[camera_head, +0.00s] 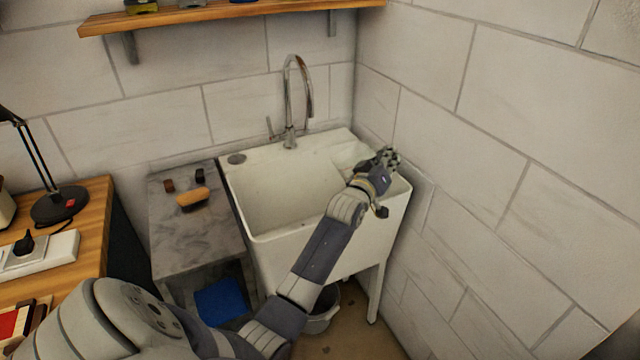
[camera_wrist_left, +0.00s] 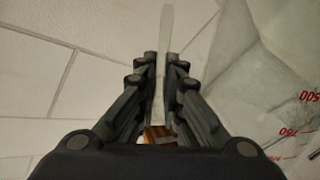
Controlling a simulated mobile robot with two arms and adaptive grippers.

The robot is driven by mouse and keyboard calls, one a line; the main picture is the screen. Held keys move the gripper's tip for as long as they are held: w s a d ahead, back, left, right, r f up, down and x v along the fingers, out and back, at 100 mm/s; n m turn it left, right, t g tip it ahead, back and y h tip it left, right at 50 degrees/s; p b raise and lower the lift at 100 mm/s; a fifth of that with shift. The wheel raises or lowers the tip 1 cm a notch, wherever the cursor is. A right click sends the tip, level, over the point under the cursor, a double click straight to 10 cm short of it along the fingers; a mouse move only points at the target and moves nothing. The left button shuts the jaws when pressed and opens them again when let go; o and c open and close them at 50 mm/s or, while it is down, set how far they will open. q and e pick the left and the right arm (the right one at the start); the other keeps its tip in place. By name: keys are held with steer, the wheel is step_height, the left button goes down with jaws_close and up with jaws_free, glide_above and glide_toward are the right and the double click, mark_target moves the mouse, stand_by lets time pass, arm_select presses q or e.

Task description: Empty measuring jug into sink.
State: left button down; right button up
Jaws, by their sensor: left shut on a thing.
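The clear measuring jug (camera_wrist_left: 285,110) fills the right side of the left wrist view, with red markings on its wall; it appears tilted. My left gripper (camera_head: 388,157) is over the right part of the white sink (camera_head: 275,190) in the head view. It also shows in the left wrist view (camera_wrist_left: 161,60), shut on a thin pale strip that looks like the jug's handle. The jug can hardly be made out in the head view, behind and beside the gripper. Whether liquid is in it cannot be told. My right gripper is not in view.
A curved faucet (camera_head: 297,100) stands behind the sink. A wall (camera_head: 480,150) rises close on the right. A grey stand (camera_head: 195,240) with a sponge (camera_head: 193,198) is left of the sink. A grey bucket (camera_head: 322,312) is below. A shelf (camera_head: 230,14) hangs above.

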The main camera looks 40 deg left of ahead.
arm_select(q)
steer(key=w+d+f+m+b, duration=0.1)
steer(key=d+f+m, duration=0.3)
steer(key=d+m, duration=0.2)
steer(key=shift+w+d+f+m, duration=0.15)
steer(key=shift+w+f+m, duration=0.1)
steer(key=shift+m, duration=0.35)
stand_by(0.4)
